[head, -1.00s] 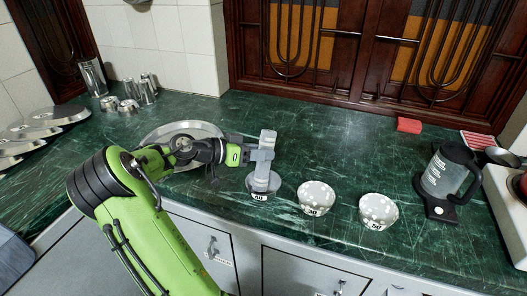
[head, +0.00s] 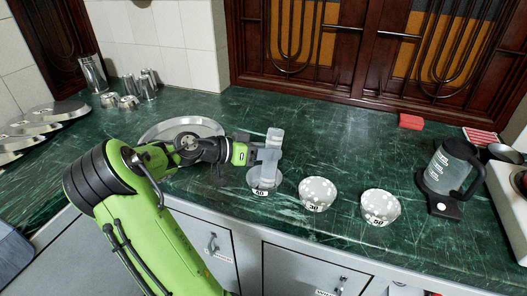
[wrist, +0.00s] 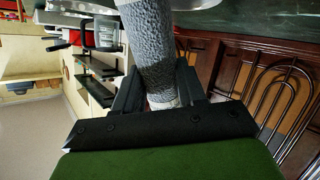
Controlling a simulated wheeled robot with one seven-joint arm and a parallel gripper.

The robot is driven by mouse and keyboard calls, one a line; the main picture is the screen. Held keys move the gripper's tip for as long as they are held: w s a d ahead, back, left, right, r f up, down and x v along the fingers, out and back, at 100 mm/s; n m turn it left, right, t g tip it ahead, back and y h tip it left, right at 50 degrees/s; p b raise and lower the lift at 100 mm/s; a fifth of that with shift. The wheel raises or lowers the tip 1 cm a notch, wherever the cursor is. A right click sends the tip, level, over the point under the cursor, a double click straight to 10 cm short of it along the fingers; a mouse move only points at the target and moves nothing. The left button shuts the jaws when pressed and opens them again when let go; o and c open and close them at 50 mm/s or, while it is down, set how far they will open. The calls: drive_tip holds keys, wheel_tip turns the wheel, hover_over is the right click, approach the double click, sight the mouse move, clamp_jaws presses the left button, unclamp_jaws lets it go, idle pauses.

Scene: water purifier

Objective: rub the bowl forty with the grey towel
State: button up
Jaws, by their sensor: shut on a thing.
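My gripper (head: 267,154) is shut on the grey towel (head: 274,136), a rolled upright piece that leans slightly. In the wrist view the towel (wrist: 155,45) shows as a rough grey roll between the fingers. The bowl forty (head: 260,191), a grey bowl with a 40 label, stands on the counter directly below my gripper. The towel's lower end overlaps the bowl's opening in the head view; the exact contact inside is hidden by the gripper and rim.
Two speckled bowls, labelled 30 (head: 317,193) and 50 (head: 380,206), stand to the right. A pitcher on a base (head: 447,175) is farther right. A metal plate (head: 205,127) lies behind my arm.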

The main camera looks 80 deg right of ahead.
drive_tip(key=shift+d, duration=0.7)
drive_tip(key=shift+w+d+p, duration=0.1)
drive_tip(key=shift+w+p, duration=0.35)
drive_tip(key=shift+w, duration=0.4)
drive_tip(key=shift+s+a+b, duration=0.45)
drive_tip(key=shift+s+a, duration=0.25)
drive_tip(key=shift+a, duration=0.25)
drive_tip(key=shift+s+d, duration=0.25)
drive_tip(key=shift+d, duration=0.15)
drive_tip(key=shift+w+d, duration=0.1)
drive_tip(key=shift+d, duration=0.3)
drive_tip(key=shift+w+d+p, duration=0.3)
drive_tip(key=shift+w+p, duration=0.05)
drive_tip(key=shift+w, duration=0.15)
drive_tip(key=shift+a, duration=0.65)
